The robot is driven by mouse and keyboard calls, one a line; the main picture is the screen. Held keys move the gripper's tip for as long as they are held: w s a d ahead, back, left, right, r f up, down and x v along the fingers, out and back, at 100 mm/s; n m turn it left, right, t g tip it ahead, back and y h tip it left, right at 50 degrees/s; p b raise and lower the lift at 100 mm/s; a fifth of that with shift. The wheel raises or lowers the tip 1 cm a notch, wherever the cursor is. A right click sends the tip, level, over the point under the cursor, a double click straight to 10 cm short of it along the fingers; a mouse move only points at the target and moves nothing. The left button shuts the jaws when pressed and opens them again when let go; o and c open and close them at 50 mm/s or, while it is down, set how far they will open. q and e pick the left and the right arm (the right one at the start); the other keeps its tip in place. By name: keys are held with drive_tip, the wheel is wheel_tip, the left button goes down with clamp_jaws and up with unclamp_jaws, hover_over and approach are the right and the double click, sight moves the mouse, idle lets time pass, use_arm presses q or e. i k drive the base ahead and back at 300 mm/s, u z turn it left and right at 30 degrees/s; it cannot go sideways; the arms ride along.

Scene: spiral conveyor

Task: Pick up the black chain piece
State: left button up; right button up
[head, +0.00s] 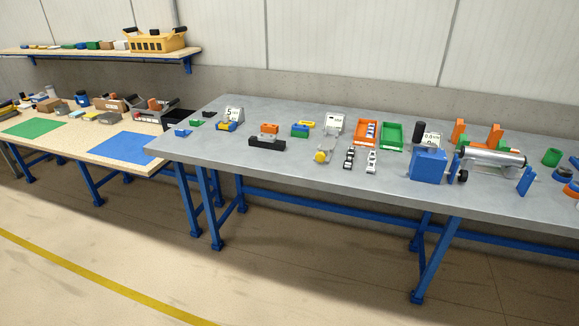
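A small dark piece with black and white parts (349,158), which looks like the black chain piece, lies on the grey workbench (300,185) near the middle of its front half. A similar, lighter white piece (371,161) lies just right of it, apart from it. Both are small and their detail is hard to make out. Neither of my grippers shows in the head view.
An orange tray (361,139) and a green tray (399,146) stand behind the pieces. A blue box (428,167) and a metal roller (492,160) stand right. Open floor lies in front.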

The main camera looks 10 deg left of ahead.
sight(353, 150)
drive_tip(key=z, duration=0.9)
drive_tip(key=i, duration=1.45)
drive_tip(key=u, duration=0.75)
drive_tip(key=i, duration=0.8)
drive_tip(key=u, duration=0.85)
drive_tip(key=k, duration=0.5)
drive_tip(key=u, duration=2.15)
drive_tip(key=i, duration=1.4)
drive_tip(key=z, duration=1.15)
